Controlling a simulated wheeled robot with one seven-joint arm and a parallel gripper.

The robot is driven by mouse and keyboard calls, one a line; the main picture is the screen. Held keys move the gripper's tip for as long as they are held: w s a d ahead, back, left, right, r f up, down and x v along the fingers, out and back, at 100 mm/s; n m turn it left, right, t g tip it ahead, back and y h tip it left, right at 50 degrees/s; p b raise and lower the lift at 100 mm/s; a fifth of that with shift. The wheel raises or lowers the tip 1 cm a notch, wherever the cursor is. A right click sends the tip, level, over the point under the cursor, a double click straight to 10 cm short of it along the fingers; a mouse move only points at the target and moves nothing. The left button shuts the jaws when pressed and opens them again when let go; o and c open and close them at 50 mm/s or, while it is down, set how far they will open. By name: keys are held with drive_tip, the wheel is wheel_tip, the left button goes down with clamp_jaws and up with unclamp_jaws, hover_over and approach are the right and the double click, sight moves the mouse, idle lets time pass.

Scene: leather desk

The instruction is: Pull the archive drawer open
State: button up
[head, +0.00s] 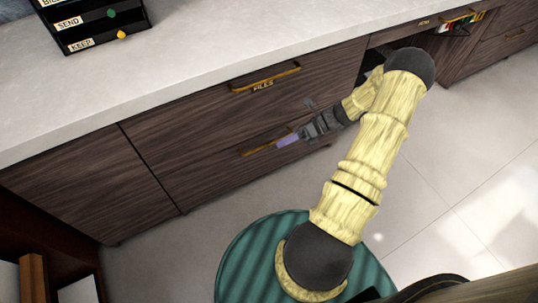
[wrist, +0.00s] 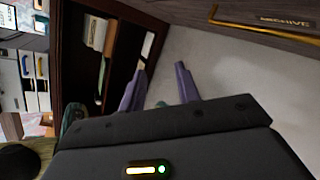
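The archive drawer (head: 215,168) is the lower dark wood front under the FILES drawer, and it looks shut. Its brass bar handle (head: 258,151) is partly hidden behind my gripper (head: 288,141) in the head view. In the wrist view the handle (wrist: 245,27) and the ARCHIVE label (wrist: 285,21) are at the upper right. My gripper (wrist: 160,78) has its two purple fingers spread with bare floor showing between them. The handle lies to the right of both fingers, not between them. I cannot tell the exact distance from the fingers to the handle.
The FILES drawer (head: 190,97) with its own brass handle (head: 265,77) is above. A pale countertop (head: 200,55) carries a black tray stack (head: 95,25). Open floor (head: 450,170) lies at the right. A dark shelf unit (wrist: 117,50) stands left in the wrist view.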

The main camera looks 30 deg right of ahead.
sight(269, 144)
drive_tip(key=d+f+m+t+y+b, duration=0.1)
drive_tip(key=d+f+m+t+b, duration=0.9)
drive_tip(key=f, duration=0.7)
drive_tip(key=shift+s+d+m+t+b, duration=0.3)
drive_tip(key=shift+s+d+m+b, duration=0.15)
drive_tip(key=shift+d+m+b, duration=0.5)
drive_tip(key=shift+m, duration=0.25)
drive_tip(key=b+x, duration=0.6)
drive_tip(key=x, duration=1.1)
drive_tip(key=shift+a+b, duration=0.2)
drive_tip(key=shift+b, duration=0.1)
drive_tip(key=shift+r, duration=0.1)
clamp_jaws()
